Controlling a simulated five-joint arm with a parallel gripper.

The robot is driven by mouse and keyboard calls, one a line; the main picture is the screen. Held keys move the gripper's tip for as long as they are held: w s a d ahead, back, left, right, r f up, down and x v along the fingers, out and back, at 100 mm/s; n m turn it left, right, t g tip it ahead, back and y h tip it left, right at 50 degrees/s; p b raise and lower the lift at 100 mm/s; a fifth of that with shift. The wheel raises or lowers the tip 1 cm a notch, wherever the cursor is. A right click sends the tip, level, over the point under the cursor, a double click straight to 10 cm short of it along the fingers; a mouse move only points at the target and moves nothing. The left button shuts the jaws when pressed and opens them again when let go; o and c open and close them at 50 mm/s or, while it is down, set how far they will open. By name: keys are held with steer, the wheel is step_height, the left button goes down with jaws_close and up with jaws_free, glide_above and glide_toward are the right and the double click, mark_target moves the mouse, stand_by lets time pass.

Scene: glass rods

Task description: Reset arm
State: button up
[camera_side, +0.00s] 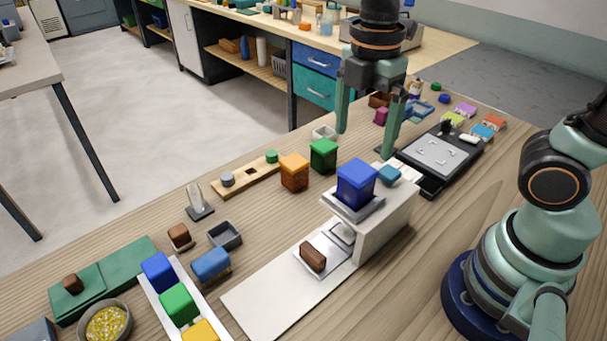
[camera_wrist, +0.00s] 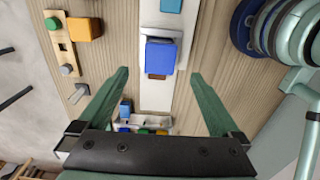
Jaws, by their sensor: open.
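My gripper (camera_side: 368,125) hangs over the back part of the wooden table in the side view, fingers pointing down. Its two green fingers are wide apart with nothing between them. In the wrist view the gripper (camera_wrist: 160,82) is also open and empty. A blue block (camera_side: 356,184) sits in a tray on top of a white stand (camera_side: 385,228), in front of and below the gripper; the block also shows in the wrist view (camera_wrist: 160,57). No glass rod can be made out.
An orange block (camera_side: 294,172) and a green block (camera_side: 323,155) stand left of the white stand. A brown block (camera_side: 313,257) lies in a low tray. A black-framed plate (camera_side: 438,157) lies to the right. A white tray holds coloured blocks (camera_side: 178,303) at front left.

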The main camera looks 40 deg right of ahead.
steer(key=w+d+r+m+t, duration=0.1)
steer(key=d+m+t, duration=0.4)
steer(key=m, duration=1.3)
steer(key=shift+d+r+t, duration=0.3)
steer(key=shift+d+r, duration=0.25)
steer(key=shift+d, duration=0.7)
